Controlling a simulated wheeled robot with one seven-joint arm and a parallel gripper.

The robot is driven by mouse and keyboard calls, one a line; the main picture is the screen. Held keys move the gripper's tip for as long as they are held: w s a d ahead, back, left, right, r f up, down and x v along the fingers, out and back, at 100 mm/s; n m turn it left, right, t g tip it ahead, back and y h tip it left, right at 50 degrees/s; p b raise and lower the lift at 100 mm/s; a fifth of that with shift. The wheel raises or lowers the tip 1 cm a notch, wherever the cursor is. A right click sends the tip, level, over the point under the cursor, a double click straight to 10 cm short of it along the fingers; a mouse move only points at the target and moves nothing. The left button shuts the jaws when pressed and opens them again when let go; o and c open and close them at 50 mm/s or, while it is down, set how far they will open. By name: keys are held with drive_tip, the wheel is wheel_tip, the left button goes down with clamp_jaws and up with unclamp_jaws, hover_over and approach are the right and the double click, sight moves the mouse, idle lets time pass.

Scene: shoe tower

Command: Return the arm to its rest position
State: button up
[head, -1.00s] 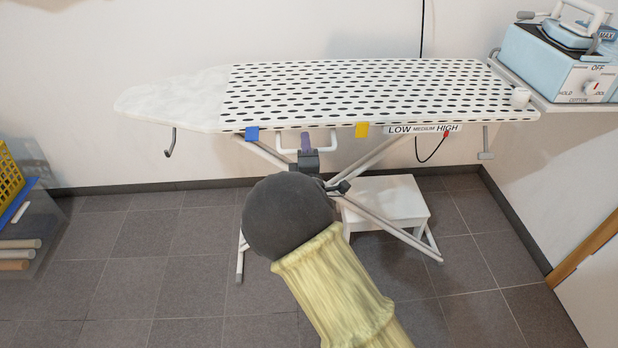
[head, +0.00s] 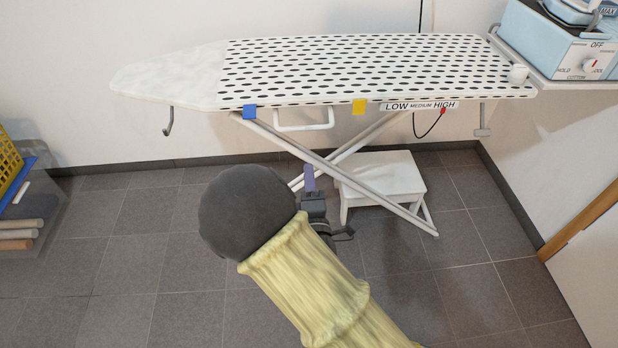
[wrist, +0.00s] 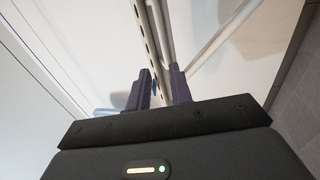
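My gripper (head: 309,172) is at the end of my arm, which carries a dark round joint and a yellow ribbed sleeve. In the head view its purple finger end shows against the crossed legs of the ironing board (head: 150,80), below the board's white handle bar (head: 303,127). In the wrist view my gripper (wrist: 160,74) has its two dark purple fingers apart, with background showing through the gap. I see nothing held between them.
A white step stool (head: 385,178) stands behind the board's legs. A blue steam iron station (head: 560,45) sits on a shelf at the upper right. A yellow basket (head: 8,158) is at the left edge. Grey floor tiles are clear at lower left and right.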

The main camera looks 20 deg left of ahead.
idle(0.5)
drive_tip(key=w+d+f+m+g+h, duration=0.2)
drive_tip(key=w+d+m+g+h, duration=0.15)
drive_tip(key=d+m, duration=0.35)
drive_tip(key=w+d+f+m+g+h, duration=0.2)
drive_tip(key=w+d+m+h, duration=0.3)
drive_tip(key=d, duration=0.5)
drive_tip(key=s+d+r+m+g+h, duration=0.1)
drive_tip(key=s+d+r+m+g, duration=0.1)
drive_tip(key=s+d+m+g, duration=0.6)
drive_tip(key=s+d+r+m+g+h, duration=0.1)
drive_tip(key=s+d+m, duration=0.3)
drive_tip(key=s+d, duration=0.55)
wheel_tip(320, 180, up, 32)
drive_tip(key=w+d+p, duration=0.2)
drive_tip(key=p, duration=3)
drive_tip(key=shift+w+d+r, duration=0.15)
drive_tip(key=shift+d+r, duration=0.05)
drive_tip(key=shift+r, duration=0.05)
drive_tip(key=shift+f+y, duration=0.1)
drive_tip(key=shift+y, duration=0.15)
